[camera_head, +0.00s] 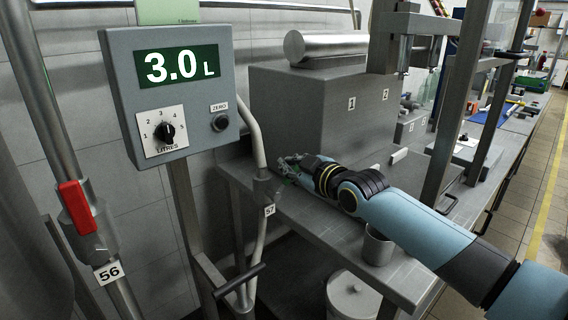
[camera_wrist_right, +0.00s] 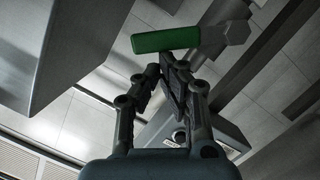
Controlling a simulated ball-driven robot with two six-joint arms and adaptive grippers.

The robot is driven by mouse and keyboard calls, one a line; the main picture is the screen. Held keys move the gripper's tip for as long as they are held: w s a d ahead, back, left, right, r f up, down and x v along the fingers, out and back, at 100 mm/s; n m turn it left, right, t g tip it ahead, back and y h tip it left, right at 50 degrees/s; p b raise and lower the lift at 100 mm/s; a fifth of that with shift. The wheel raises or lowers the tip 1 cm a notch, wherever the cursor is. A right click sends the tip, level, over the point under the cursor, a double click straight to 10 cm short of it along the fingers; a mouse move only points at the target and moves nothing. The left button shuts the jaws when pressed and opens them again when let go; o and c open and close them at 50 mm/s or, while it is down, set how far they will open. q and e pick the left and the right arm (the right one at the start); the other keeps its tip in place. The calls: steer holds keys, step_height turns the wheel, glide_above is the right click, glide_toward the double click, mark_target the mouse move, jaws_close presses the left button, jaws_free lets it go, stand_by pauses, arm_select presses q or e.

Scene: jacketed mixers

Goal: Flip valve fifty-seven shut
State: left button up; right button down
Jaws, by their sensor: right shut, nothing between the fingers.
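Valve fifty-seven (camera_head: 264,188) sits on the thin grey pipe beside the display post, with its "57" tag (camera_head: 269,211) just below. In the right wrist view a green lever handle (camera_wrist_right: 165,40) sticks out sideways from a grey valve body (camera_wrist_right: 238,33). In the head view the handle is mostly hidden around my right gripper. My right gripper (camera_head: 288,163) is shut and empty, just right of the valve. In the wrist view its fingertips (camera_wrist_right: 167,62) are close below the green handle; I cannot tell whether they touch it. My left gripper is not in view.
Valve 56 with a red handle (camera_head: 77,207) is on the left pipe. A display box (camera_head: 170,90) reads 3.0 L. A grey block (camera_head: 320,115) stands behind my gripper on the bench, and a metal cup (camera_head: 378,248) stands under my right arm. A black T-handle (camera_head: 238,281) is below.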

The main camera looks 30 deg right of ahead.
arm_select(q)
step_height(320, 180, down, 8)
steer(key=b, duration=0.7)
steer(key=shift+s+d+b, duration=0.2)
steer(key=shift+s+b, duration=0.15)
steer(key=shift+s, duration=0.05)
arm_select(e)
steer(key=shift+w+d+f+m+g+y, duration=0.2)
steer(key=shift+d+f+m+y, duration=0.25)
steer(key=shift+d+f+m, duration=0.65)
steer(key=shift+w+d+f+m+g+y, duration=0.15)
steer(key=shift+d+f+m+y, duration=0.3)
steer(key=shift+d+f+m, duration=0.65)
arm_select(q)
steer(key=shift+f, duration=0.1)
arm_select(e)
steer(key=shift+a+r, duration=0.2)
steer(key=shift+r, duration=0.1)
arm_select(q)
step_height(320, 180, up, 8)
steer(key=p, duration=0.8)
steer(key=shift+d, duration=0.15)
arm_select(e)
steer(key=s+d+r, duration=0.1)
steer(key=s+r, duration=0.5)
steer(key=s, duration=0.3)
steer(key=shift+s+d, duration=0.2)
steer(key=shift+s, duration=0.2)
